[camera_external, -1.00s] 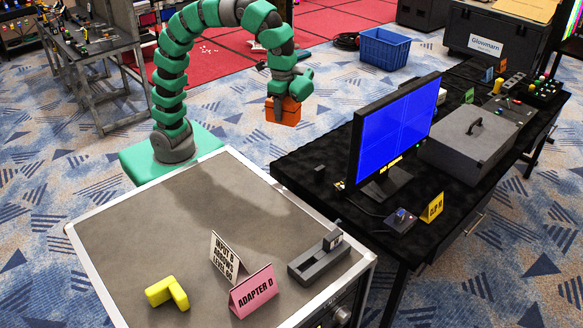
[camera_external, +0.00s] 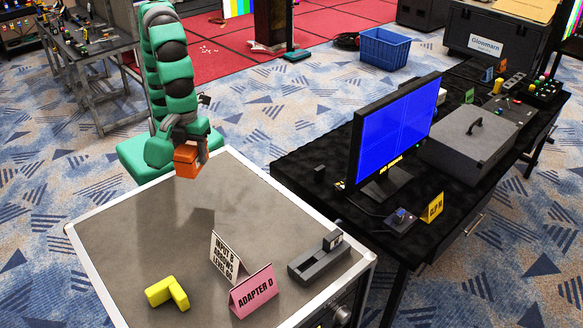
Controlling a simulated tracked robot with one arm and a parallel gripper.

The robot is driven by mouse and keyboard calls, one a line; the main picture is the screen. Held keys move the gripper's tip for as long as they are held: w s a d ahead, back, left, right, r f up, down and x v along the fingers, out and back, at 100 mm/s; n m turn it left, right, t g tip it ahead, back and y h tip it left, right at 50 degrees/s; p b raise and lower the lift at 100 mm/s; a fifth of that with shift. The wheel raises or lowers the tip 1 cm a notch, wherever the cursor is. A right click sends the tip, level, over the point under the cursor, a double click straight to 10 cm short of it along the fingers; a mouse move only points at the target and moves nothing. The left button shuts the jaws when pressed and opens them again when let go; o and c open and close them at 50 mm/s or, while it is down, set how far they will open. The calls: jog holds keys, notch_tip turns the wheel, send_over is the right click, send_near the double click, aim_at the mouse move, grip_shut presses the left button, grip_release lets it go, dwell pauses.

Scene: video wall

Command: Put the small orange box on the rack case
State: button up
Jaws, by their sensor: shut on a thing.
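The small orange box (camera_external: 186,161) is held in my gripper (camera_external: 188,150), which is shut on it. The box hangs above the far left part of the rack case (camera_external: 130,225), apart from its top, and a shadow lies on the top below it. The rack case has a grey top with a pale metal rim. My gripper points down and partly hides behind the box.
On the case top are a yellow L-shaped block (camera_external: 166,292), a white folded sign (camera_external: 226,258), a pink sign (camera_external: 253,291) and a grey device (camera_external: 318,258). The left and middle of the top are bare. A black table with a monitor (camera_external: 395,125) stands to the right.

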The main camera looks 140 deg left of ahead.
jog(key=s+d+m+p, duration=0.1)
jog(key=s+d+m, duration=0.55)
jog(key=d, duration=0.55)
jog(key=f, duration=0.5)
jog(key=shift+w+d, duration=0.3)
jog(key=shift+d, duration=0.1)
jog(key=w+d, duration=0.2)
jog(key=w, duration=0.2)
jog(key=w+d+f+p, duration=0.1)
jog(key=w+d, duration=0.2)
jog(key=w, duration=0.1)
jog(key=w+d+p, duration=0.1)
jog(key=w+d, duration=0.2)
jog(key=w, duration=0.2)
jog(key=shift+f, duration=0.2)
jog(key=shift+w+f+p, duration=0.1)
jog(key=shift+f+p, duration=0.45)
jog(key=shift+f, duration=1.25)
jog(key=shift+f, duration=0.1)
jog(key=o, duration=1.1)
jog(key=shift+o, duration=0.2)
